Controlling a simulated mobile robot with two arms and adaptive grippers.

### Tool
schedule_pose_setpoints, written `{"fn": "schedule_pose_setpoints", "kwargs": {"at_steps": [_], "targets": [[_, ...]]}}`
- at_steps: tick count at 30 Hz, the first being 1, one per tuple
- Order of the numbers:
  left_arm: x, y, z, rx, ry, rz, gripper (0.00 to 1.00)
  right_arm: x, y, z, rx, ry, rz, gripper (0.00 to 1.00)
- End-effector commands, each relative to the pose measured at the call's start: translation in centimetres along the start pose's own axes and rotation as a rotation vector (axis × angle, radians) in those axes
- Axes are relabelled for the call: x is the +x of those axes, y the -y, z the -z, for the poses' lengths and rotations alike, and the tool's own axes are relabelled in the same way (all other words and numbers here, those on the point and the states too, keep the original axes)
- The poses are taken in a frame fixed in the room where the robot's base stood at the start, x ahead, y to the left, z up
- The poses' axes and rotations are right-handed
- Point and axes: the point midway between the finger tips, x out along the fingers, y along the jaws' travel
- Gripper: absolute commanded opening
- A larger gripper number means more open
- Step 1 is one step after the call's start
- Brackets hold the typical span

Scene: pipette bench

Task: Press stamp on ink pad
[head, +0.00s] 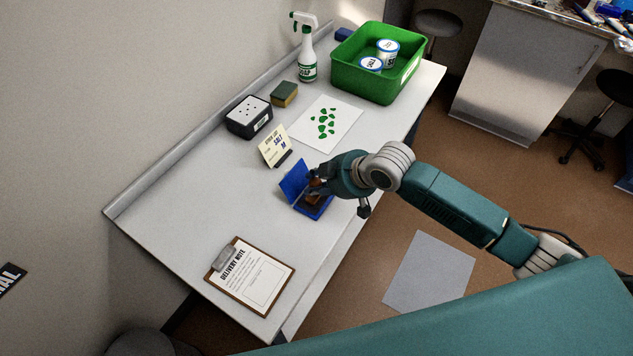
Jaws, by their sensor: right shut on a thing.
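The ink pad (294,182) is a blue case with its lid raised, on the white bench near the front edge. My right gripper (318,188) is over the case, shut on the stamp (312,199), a small brown piece mostly hidden by the fingers. The stamp is down at the open case; I cannot tell whether it touches the pad surface. My left gripper is not in view.
A clipboard with a delivery note (249,277) lies at the bench's near end. A small card on a stand (274,149), a dark box (249,117), a sponge (284,94), a spray bottle (307,58), a sheet with green marks (343,122) and a green bin (366,83) stand farther back.

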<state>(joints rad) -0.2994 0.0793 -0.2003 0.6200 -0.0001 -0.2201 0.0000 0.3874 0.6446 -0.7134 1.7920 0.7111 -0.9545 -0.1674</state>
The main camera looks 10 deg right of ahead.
Motion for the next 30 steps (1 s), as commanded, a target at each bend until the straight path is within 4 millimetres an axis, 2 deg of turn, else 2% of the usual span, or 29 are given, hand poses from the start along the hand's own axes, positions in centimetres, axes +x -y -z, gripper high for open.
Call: {"fn": "schedule_pose_setpoints", "kwargs": {"at_steps": [25,30], "targets": [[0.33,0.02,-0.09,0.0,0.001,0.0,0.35,0.65,0.2,-0.62,0.001,0.003,0.002,0.0],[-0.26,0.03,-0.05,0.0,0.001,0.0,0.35,0.24,0.15,-0.33,0.001,0.004,0.003,0.0]]}}
